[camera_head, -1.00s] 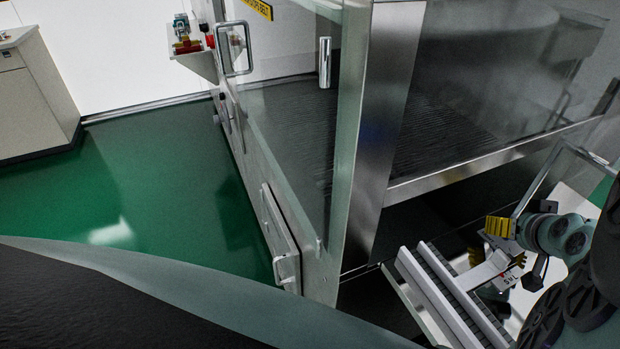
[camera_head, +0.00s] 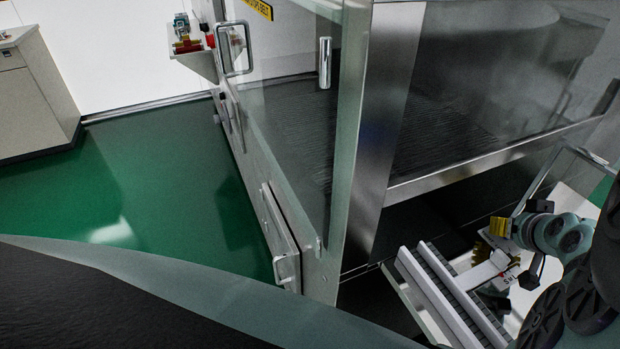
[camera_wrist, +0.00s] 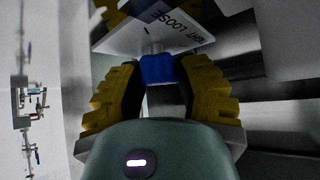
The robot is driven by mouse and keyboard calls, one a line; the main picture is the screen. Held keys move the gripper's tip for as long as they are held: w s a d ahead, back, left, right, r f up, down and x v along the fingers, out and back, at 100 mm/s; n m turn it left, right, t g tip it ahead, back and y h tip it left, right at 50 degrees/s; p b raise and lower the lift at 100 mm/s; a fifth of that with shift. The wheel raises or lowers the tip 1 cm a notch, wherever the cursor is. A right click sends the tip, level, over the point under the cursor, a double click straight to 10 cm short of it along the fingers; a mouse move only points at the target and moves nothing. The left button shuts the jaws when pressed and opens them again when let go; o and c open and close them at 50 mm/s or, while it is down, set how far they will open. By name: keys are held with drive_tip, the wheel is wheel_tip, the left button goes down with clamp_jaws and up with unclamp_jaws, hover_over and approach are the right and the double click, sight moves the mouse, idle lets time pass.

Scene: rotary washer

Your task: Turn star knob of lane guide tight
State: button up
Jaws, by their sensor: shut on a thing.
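In the wrist view, the two ribbed yellow fingers of my gripper (camera_wrist: 158,80) close in from both sides on a small blue knob (camera_wrist: 157,69). The knob sits on a short grey stem under a white label plate (camera_wrist: 165,27), where the word LOOSE can be read. The knob's star shape cannot be made out. In the head view, my gripper (camera_head: 489,246) is at the lower right, over the end of the lane guide (camera_head: 440,285), which has pale rails with dark strips. The fingers and plate hide the knob there.
A steel machine frame (camera_head: 385,130) with glass panels stands beside my arm. A bent metal bar (camera_head: 540,182) rises close behind my gripper. Green floor (camera_head: 150,200) is open at left, with a cabinet (camera_head: 35,100) beyond.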

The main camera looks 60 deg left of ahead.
clamp_jaws()
drive_tip(key=shift+m, duration=0.4)
drive_tip(key=shift+m+t+h, duration=0.4)
drive_tip(key=shift+m+h, duration=0.1)
drive_tip(key=shift+h, duration=0.1)
drive_tip(key=o, duration=0.9)
unclamp_jaws()
drive_tip(key=shift+c, duration=0.2)
drive_tip(key=shift+d+r, duration=0.1)
